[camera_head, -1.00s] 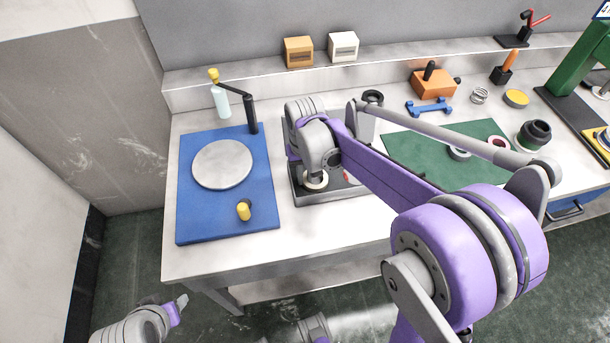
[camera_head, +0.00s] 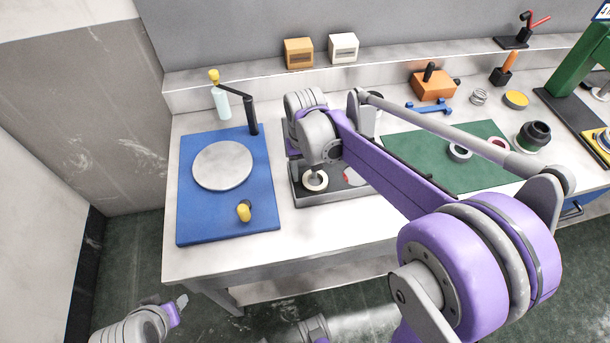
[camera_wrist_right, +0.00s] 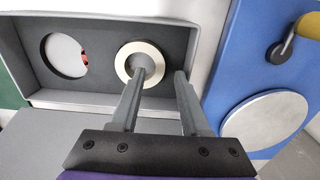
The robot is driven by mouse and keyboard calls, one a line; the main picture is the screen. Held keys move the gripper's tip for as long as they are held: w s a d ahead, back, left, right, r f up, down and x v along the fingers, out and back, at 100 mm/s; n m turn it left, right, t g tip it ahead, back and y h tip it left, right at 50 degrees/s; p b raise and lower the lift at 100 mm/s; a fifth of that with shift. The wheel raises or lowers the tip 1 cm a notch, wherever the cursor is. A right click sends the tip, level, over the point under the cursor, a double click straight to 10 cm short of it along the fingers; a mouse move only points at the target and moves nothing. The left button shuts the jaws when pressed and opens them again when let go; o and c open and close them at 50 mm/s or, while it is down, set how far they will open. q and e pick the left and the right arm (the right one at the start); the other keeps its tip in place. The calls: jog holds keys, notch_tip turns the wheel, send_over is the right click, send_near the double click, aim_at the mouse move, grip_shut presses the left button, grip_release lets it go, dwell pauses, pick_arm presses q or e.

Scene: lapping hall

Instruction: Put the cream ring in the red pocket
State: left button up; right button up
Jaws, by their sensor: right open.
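The cream ring (camera_head: 315,188) lies flat at the left end of a dark-floored grey tray; it also shows in the right wrist view (camera_wrist_right: 140,44). Towards the tray's other end is a round opening, mostly grey inside with a sliver of red (camera_wrist_right: 85,57); in the head view a small red patch (camera_head: 349,177) shows there, partly covered by my arm. My right gripper (camera_wrist_right: 160,75) is open above the tray. One fingertip overlaps the ring's hole and the other is outside the ring; contact is unclear. My left gripper (camera_head: 179,304) is low at the bottom left, off the table.
A blue mat (camera_head: 190,222) with a grey disc (camera_head: 222,165) and yellow knob lies left of the tray. A green mat (camera_head: 440,180) with rings lies to the right.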

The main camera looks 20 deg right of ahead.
aim_at(305, 181)
notch_tip(305, 181, up, 9)
jog(key=s+a+f+n+t, duration=0.1)
jog(key=s+f, duration=0.1)
jog(key=s, duration=0.3)
jog(key=s+a+f+n+t, duration=0.1)
jog(key=s+f+t, duration=0.1)
jog(key=s, duration=0.4)
jog(key=s+a+f+t+p, duration=0.1)
jog(key=s+f+t, duration=0.1)
jog(key=s+f, duration=0.2)
jog(key=shift+s+a+f+n, duration=0.15)
jog(key=shift+s+n, duration=0.25)
jog(key=shift+s, duration=0.75)
jog(key=shift+s+f, duration=0.2)
jog(key=shift+s, duration=0.05)
jog(key=shift+a, duration=0.1)
